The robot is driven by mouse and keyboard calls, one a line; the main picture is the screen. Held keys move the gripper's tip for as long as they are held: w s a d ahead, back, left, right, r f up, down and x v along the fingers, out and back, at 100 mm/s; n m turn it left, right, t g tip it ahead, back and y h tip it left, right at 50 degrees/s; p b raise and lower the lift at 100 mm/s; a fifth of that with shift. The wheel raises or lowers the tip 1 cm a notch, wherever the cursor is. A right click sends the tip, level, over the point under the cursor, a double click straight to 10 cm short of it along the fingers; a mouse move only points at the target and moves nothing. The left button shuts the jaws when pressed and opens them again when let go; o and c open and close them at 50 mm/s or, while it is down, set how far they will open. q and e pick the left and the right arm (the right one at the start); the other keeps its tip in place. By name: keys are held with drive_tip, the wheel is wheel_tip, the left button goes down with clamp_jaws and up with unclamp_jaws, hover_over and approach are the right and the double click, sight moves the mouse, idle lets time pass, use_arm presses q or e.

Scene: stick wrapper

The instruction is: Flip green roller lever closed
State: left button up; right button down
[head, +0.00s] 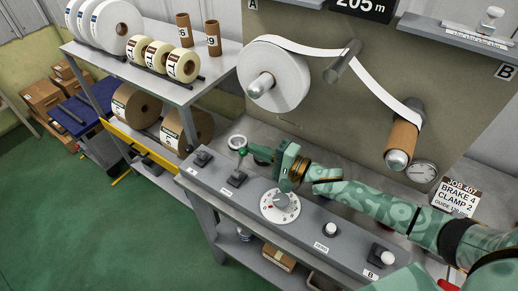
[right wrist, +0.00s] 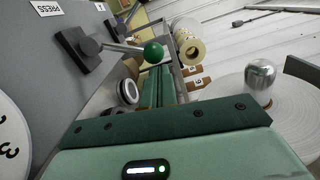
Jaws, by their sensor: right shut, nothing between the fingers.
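The green roller lever has a green ball knob (head: 243,150) on a thin rod that rises from a dark square base (head: 237,179) on the grey control panel. In the right wrist view the green knob (right wrist: 153,52) stands just beyond my fingers, with its rod running left to the dark base (right wrist: 76,48). My right gripper (head: 256,153) is shut and empty, its fingertips close to the knob in the head view. In the right wrist view the shut fingers (right wrist: 160,85) point toward the knob; I cannot tell whether they touch it. My left gripper is not in view.
The panel also carries a white dial (head: 280,206), a round knob (head: 330,230) and another lever base (head: 382,254). A ring-shaped fitting (head: 237,142) sits behind the lever. A large white roll (head: 274,75) hangs above. A shelf (head: 170,87) with rolls stands left.

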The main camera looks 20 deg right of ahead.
drive_tip(key=shift+a+r, duration=0.1)
drive_tip(key=s+a+r+n+p, duration=0.2)
drive_tip(key=s+a+n+p, duration=0.2)
drive_tip(key=n+p, duration=0.6)
drive_tip(key=shift+s+a, duration=0.4)
drive_tip(key=shift+a, duration=0.6)
drive_tip(key=shift+a+f, duration=0.1)
